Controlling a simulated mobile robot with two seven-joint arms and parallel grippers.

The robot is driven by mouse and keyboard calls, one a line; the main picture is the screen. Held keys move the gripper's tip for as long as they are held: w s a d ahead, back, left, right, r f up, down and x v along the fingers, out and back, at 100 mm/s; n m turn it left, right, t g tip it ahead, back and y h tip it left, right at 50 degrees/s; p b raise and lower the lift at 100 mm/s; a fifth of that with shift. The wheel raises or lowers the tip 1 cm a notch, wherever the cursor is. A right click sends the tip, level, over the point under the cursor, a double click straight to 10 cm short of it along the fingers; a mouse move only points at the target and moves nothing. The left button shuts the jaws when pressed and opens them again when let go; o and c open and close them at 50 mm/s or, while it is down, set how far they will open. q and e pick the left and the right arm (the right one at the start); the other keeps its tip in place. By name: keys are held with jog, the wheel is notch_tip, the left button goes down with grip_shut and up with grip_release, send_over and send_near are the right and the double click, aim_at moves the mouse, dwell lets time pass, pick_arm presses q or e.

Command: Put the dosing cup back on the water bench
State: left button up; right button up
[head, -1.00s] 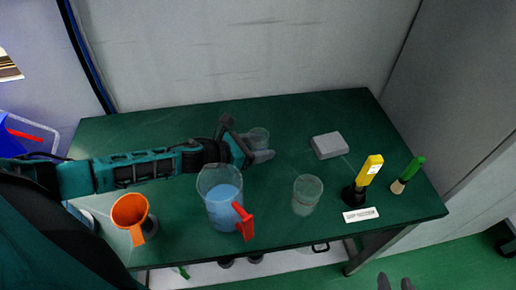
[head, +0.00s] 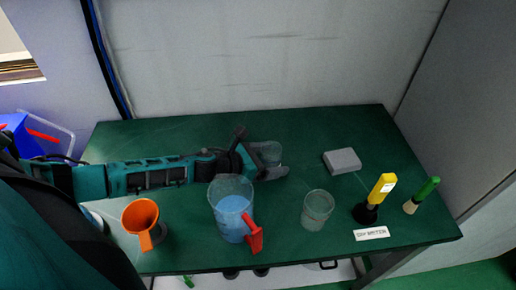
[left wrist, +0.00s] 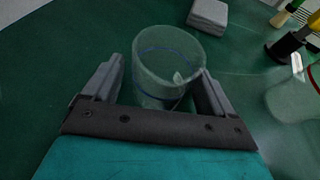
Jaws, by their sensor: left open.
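A clear cup (head: 267,150) with a thin blue line stands on the green bench (head: 300,130), left of the grey block; I take it as the dosing cup. In the left wrist view the cup (left wrist: 166,55) is upright between the two fingers of my left gripper (left wrist: 158,92). The fingers are apart on either side of it, the right one very close to its wall. In the head view my left gripper (head: 264,164) hides part of the cup. Whether the fingers touch it cannot be told. My right gripper is not in view.
A jug of blue water (head: 231,212) with a red handle stands in front of my gripper. A second clear cup (head: 317,211), an orange funnel (head: 141,216), a grey block (head: 342,161), a yellow meter (head: 382,189) and a green-handled brush (head: 424,194) stand around. The back right is clear.

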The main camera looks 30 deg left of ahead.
pick_arm(q)
jog(key=shift+s+a+r, duration=0.15)
jog(key=shift+s+r, duration=0.05)
jog(key=shift+s, duration=0.15)
jog(key=p+v, duration=0.2)
jog(key=v, duration=0.8)
jog(key=shift+s+a+r+p, duration=0.1)
jog(key=shift+s+r+p, duration=0.05)
jog(key=shift+s+p, duration=0.25)
jog(key=shift+s+a+r, duration=0.1)
jog(key=shift+a, duration=0.05)
